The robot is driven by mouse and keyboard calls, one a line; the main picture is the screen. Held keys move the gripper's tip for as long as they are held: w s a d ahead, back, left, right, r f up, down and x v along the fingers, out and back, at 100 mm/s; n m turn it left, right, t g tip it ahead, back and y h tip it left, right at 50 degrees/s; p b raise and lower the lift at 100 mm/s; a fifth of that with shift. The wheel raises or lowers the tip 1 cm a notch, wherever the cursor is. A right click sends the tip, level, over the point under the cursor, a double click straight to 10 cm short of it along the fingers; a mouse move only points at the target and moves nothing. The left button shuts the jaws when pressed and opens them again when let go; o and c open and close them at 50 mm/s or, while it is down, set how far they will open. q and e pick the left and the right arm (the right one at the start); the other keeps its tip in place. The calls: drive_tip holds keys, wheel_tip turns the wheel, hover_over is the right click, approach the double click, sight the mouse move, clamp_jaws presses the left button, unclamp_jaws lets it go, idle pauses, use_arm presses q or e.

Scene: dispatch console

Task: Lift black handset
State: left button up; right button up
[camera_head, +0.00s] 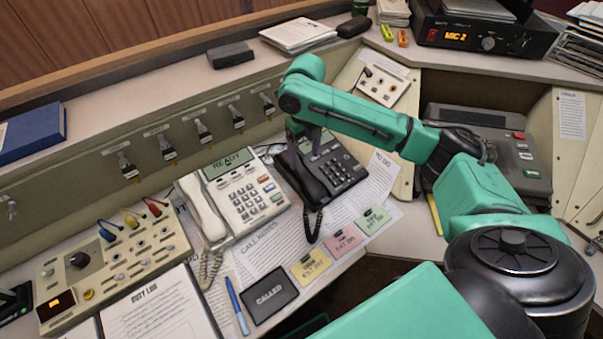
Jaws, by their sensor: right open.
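The black handset (303,182) lies along the left side of the black desk phone (346,171), with its coiled cord hanging in front. My right gripper (304,143) points down over the handset's upper end, with its two fingers apart. The fingers partly cover that end, and I cannot tell whether they touch it. My left gripper is not in view.
A white phone (247,199) with its own handset stands just left of the black phone. Papers and coloured cards (346,240) lie in front. A switch box (112,262) is at lower left. A ledge with a radio unit (484,35) runs behind.

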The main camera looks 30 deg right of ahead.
drive_tip(key=f, duration=0.6)
drive_tip(key=shift+a+p, duration=0.25)
drive_tip(key=shift+p, duration=0.1)
drive_tip(key=shift+r, duration=0.1)
clamp_jaws()
wheel_tip(320, 180, up, 15)
wheel_tip(320, 180, up, 5)
drive_tip(key=p, duration=0.2)
hover_over(303, 171)
wheel_tip(303, 171, up, 5)
drive_tip(key=p, duration=0.5)
drive_tip(key=shift+p, duration=0.35)
